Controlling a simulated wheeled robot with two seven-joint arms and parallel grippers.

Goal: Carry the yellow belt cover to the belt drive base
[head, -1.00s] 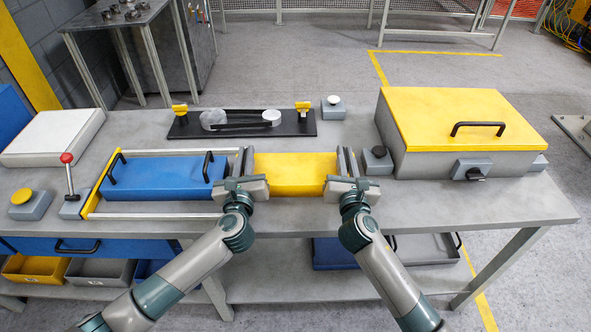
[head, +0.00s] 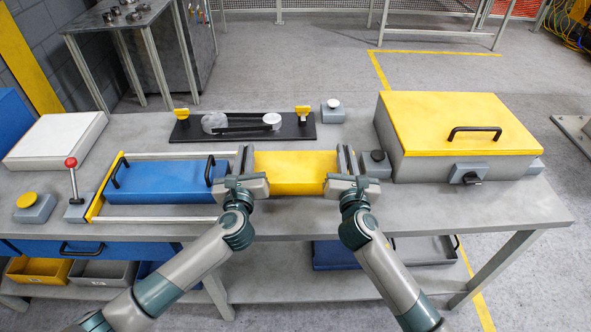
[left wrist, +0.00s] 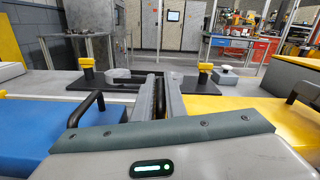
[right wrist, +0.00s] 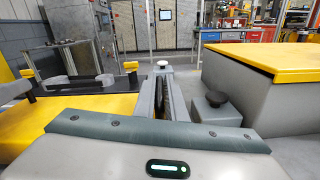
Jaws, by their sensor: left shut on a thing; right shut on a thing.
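The yellow belt cover (head: 297,174) is a box shape held level between my two grippers in the head view, over the front middle of the grey bench. My left gripper (head: 245,170) is shut on its left end. My right gripper (head: 346,170) is shut on its right end. The cover also shows in the left wrist view (left wrist: 230,112) and the right wrist view (right wrist: 105,104). The belt drive base (head: 298,130), a black plate with two pale pulleys, a dark belt and a yellow piece near each end, lies uncovered behind the cover.
A blue handled block (head: 165,182) between rails lies left of my left gripper. A grey box with a yellow lid (head: 450,120) stands close on the right. A black-knobbed block (head: 377,163) is beside my right gripper. A white-knobbed block (head: 333,112) stands right of the base.

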